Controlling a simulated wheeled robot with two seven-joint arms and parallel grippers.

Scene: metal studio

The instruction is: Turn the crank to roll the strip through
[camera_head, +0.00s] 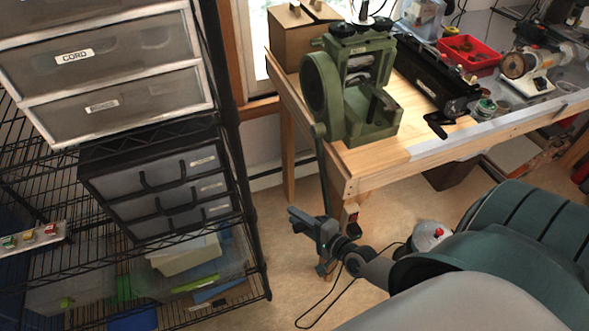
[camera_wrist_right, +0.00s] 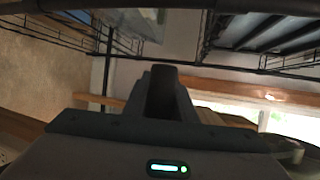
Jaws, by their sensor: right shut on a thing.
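The green rolling mill (camera_head: 362,85) stands upright on the near left corner of the wooden bench. Its crank (camera_head: 323,165) hangs from the left side of the mill, past the bench edge, with its lower end at my right gripper (camera_head: 308,222). The right gripper is shut on the crank's handle, which the fingers mostly hide. In the right wrist view a dark rounded piece (camera_wrist_right: 162,92) shows at the gripper. A dark narrow piece, perhaps the strip (camera_head: 382,100), lies at the front of the rollers. My left gripper is not in view.
The bench (camera_head: 430,149) holds a long black tool (camera_head: 430,75), a red bin (camera_head: 470,53) and a small machine (camera_head: 528,65). A wire shelf with drawers (camera_head: 160,185) stands at left. Open floor (camera_head: 275,285) lies between shelf and bench.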

